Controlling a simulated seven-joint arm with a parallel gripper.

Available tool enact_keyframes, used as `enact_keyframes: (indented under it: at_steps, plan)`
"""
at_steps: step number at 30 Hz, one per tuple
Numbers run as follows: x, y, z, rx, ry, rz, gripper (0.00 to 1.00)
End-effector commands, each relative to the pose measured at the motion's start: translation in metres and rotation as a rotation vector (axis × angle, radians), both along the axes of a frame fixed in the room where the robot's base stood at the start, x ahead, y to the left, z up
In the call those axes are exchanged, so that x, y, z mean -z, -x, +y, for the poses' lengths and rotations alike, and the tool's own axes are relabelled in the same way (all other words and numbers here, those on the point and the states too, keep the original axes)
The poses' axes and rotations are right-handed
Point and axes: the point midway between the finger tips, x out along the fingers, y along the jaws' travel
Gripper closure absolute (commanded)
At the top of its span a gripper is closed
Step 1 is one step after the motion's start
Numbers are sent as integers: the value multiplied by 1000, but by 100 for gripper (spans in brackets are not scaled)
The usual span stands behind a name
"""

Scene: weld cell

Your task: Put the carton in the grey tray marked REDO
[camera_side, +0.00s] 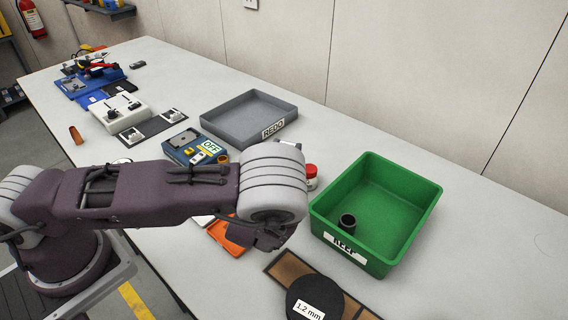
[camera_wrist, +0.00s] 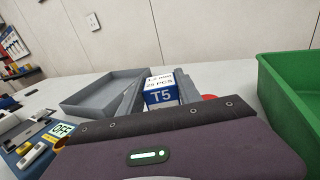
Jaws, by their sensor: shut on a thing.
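The carton (camera_wrist: 161,96) is a small white and blue box reading "1.2 mm 25 PCS T5" in the wrist view. My gripper (camera_wrist: 159,84) is shut on it, with a grey finger on each side. In the side view the carton and the fingers are hidden by my arm. The grey tray (camera_side: 237,127) marked REDO is shallow and empty and stands behind my arm in the side view. In the wrist view the tray (camera_wrist: 84,106) is left of the carton, beyond my gripper.
A green bin (camera_side: 412,226) marked KEEP, with a dark ring-shaped part (camera_side: 347,222) inside, is at right. A blue device (camera_side: 187,147) showing OFF stands before the grey tray. A red-capped jar (camera_side: 311,171) and a dark disc (camera_side: 300,290) marked 1.2 mm are nearby.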

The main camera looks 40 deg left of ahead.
Motion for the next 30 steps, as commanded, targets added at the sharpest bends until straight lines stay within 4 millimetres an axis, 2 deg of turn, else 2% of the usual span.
enact_keyframes:
  at_steps: [1,5,16,17,18,27,30]
  plan:
    - [13,0,1,0,-2,3,100]
    - [31,0,0,0,0,0,100]
    - [35,0,0,0,1,-1,100]
    - [35,0,0,0,1,0,54]
    - [35,0,0,0,1,0,50]
    - [32,0,0,0,1,0,50]
    - [33,14,-7,4,0,3,50]
